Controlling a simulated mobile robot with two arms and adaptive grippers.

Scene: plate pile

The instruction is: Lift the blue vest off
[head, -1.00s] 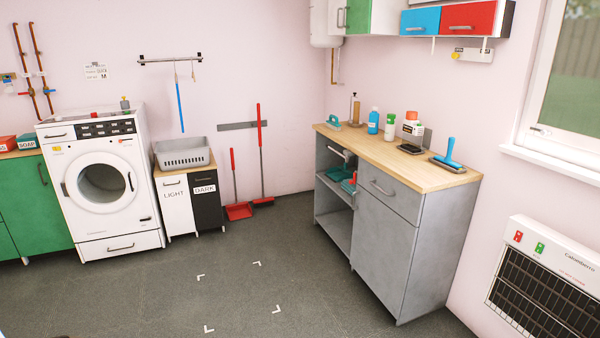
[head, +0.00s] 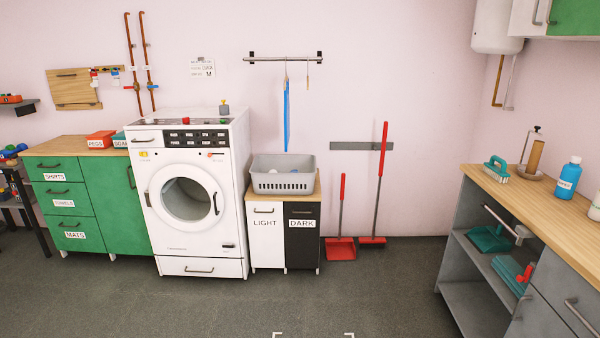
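A narrow blue item (head: 287,116) hangs from a hanger on the wall rail (head: 285,59), to the right of the washing machine and above the grey basket. It is seen nearly edge-on, so I cannot tell for sure that it is the vest. A second, empty-looking hanger (head: 308,76) hangs beside it on the rail. Neither of my grippers shows in the head view.
A grey basket (head: 283,181) stands on the LIGHT and DARK cabinet (head: 266,235), below the rail. The washing machine (head: 187,200) is left of it. A red dustpan (head: 340,249) and broom (head: 373,239) stand right. A workbench (head: 536,208) is at right. The floor ahead is clear.

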